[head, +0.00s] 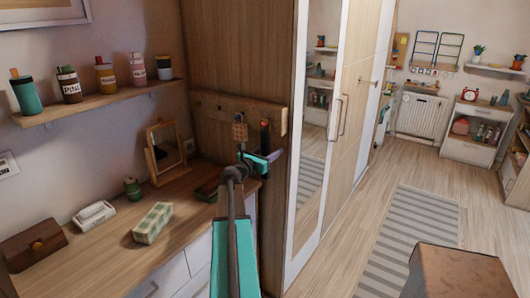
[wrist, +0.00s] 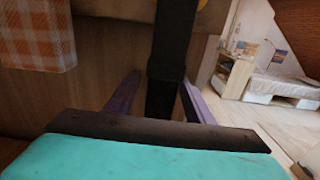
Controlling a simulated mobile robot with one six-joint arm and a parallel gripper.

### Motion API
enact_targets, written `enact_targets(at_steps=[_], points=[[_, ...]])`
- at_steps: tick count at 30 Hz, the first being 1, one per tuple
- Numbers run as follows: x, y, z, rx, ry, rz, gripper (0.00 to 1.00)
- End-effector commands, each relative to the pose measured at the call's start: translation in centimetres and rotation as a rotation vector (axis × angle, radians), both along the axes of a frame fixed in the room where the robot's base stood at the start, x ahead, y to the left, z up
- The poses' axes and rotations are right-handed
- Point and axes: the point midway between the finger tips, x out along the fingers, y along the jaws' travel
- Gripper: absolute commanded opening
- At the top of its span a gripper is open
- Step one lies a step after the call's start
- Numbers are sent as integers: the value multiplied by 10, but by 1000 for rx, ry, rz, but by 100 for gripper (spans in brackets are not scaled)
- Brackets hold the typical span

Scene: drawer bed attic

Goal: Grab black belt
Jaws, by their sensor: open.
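The black belt (wrist: 175,40) hangs down in front of a wooden panel in the wrist view. In the head view, its upper part (head: 265,134) shows on a wooden hook board, partly hidden by my gripper. My gripper (wrist: 160,84) has its two purple fingers apart, one on each side of the belt. The belt hangs between them, and a gap shows on its left side. The belt's lower end is hidden behind my gripper's dark front bar.
An orange checkered cloth (wrist: 38,36) hangs left of the belt. The hook board (head: 215,103) is beside a mirrored wardrobe (head: 318,120). Below, the dresser top (head: 100,262) holds a patterned box (head: 153,223), a small mirror (head: 166,150) and a wooden box (head: 33,246).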

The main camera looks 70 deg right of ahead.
Motion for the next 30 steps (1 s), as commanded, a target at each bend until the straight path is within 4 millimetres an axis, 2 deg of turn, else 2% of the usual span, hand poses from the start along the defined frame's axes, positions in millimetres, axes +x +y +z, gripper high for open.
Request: enact_targets(at_steps=[2, 3, 11, 23, 30], points=[[0, 0, 0, 0, 0, 0, 48], [0, 0, 0, 0, 0, 0, 45], [0, 0, 0, 0, 0, 0, 1], [1, 0, 4, 0, 0, 1, 1], [3, 1, 18, -1, 0, 4, 1]])
